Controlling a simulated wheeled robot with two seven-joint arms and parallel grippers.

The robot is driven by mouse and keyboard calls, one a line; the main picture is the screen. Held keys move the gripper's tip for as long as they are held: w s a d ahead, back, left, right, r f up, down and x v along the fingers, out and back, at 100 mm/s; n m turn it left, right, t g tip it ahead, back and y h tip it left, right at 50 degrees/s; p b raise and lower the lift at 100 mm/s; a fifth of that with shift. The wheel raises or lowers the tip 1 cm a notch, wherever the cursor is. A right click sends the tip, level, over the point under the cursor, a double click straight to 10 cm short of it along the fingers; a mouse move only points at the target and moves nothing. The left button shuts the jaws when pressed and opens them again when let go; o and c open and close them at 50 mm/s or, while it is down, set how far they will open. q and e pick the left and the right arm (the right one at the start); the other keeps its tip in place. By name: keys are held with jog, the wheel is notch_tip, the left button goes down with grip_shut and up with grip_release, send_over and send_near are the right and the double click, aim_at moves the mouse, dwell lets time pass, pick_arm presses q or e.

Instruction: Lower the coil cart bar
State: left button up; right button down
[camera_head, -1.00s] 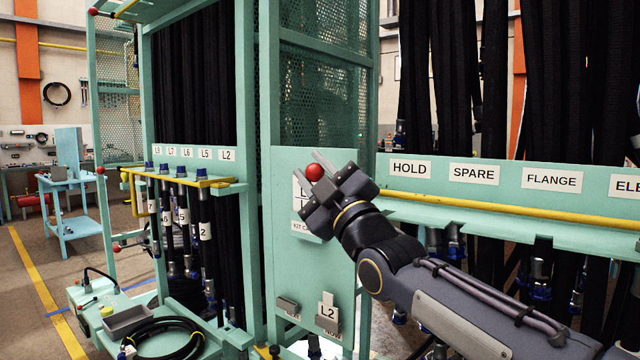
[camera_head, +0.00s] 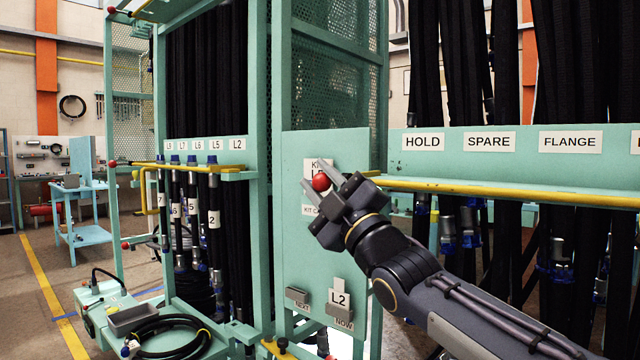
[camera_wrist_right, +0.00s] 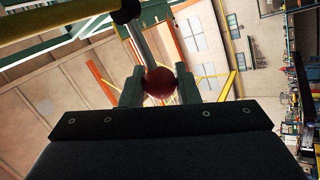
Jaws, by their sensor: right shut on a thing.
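A long yellow bar (camera_head: 500,193) runs along the teal rail under the HOLD, SPARE and FLANGE labels. A red ball knob (camera_head: 320,181) shows in front of the KIT panel (camera_head: 345,240). My right gripper (camera_head: 315,175) is shut on this knob, with its fingertips reaching past it. In the right wrist view the red knob (camera_wrist_right: 160,82) sits between the two fingers, on a grey rod. The rod leads up to a black collar at the end of a yellow bar (camera_wrist_right: 50,17). In the head view my gripper hides the rod. My left gripper is not in view.
Black hoses (camera_head: 465,60) hang behind the rail. Another rack at left has labelled hoses behind a shorter yellow bar (camera_head: 190,167). A mesh-sided post and small NEXT and NOW holders (camera_head: 338,318) are close to my right arm. A blue table (camera_head: 85,235) stands far left.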

jog(key=shift+w+f, duration=0.15)
jog(key=shift+f, duration=0.2)
jog(key=c, duration=1.5)
grip_release()
jog(key=shift+a, duration=0.1)
jog(key=shift+c, duration=0.2)
jog(key=o, duration=0.4)
jog(key=shift+o, duration=0.2)
jog(key=shift+r, duration=0.1)
jog(key=b+v, duration=0.1)
jog(key=v, duration=0.7)
